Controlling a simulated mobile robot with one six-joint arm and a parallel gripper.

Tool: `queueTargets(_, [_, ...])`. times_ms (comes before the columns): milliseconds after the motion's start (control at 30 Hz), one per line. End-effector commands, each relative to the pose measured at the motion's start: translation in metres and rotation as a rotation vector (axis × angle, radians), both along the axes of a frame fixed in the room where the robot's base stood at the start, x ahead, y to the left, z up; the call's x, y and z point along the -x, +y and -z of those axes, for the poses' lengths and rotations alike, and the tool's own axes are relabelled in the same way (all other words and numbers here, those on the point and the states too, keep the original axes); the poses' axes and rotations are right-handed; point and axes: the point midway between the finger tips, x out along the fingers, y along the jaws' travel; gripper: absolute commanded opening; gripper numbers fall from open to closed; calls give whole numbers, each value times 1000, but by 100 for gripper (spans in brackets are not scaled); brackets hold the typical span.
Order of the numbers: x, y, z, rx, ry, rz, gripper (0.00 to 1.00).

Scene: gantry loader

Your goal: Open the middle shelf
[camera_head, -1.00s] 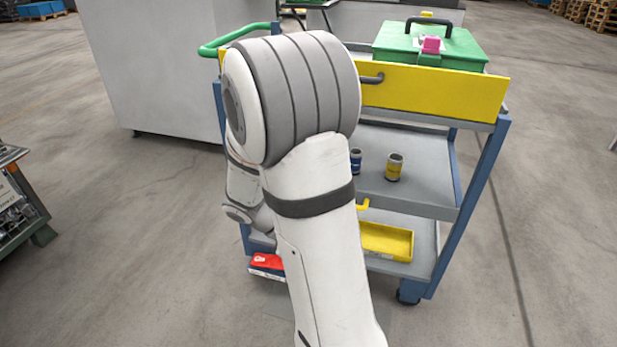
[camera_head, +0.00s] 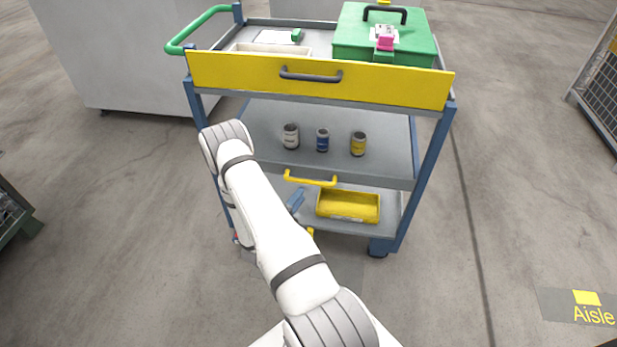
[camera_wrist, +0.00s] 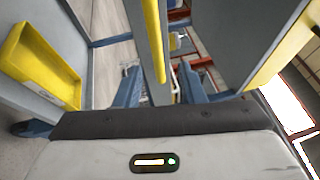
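The middle shelf (camera_head: 250,141) of the trolley is a grey tray with a yellow bar handle (camera_head: 311,179) on its front edge, in the head view. My gripper (camera_head: 296,200) has a blue finger just below this handle; the rest of it is largely hidden by the arm. In the wrist view, the two blue fingers of my gripper (camera_wrist: 160,88) are apart, with the yellow handle (camera_wrist: 153,40) running between their directions. I see no clear contact with the handle. The shelf appears to be in line with the trolley frame.
A white can (camera_head: 290,136), a blue can (camera_head: 322,140) and a yellow can (camera_head: 358,144) stand on the middle shelf. A yellow drawer (camera_head: 390,86) is above; a yellow bin (camera_head: 348,206) is on the bottom shelf.

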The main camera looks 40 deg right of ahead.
Motion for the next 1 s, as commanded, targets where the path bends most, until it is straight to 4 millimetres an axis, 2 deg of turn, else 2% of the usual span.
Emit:
queueTargets(167, [-4,-11,2,7,20,-16,36])
queueTargets(400, [-15,-48,-5,7,17,-14,36])
queueTargets(600, [-22,-68,-8,5,19,-15,36])
queueTargets(933, [-24,-73,-9,6,20,-17,36])
queueTargets(1000, [-24,-73,-9,6,20,-17,31])
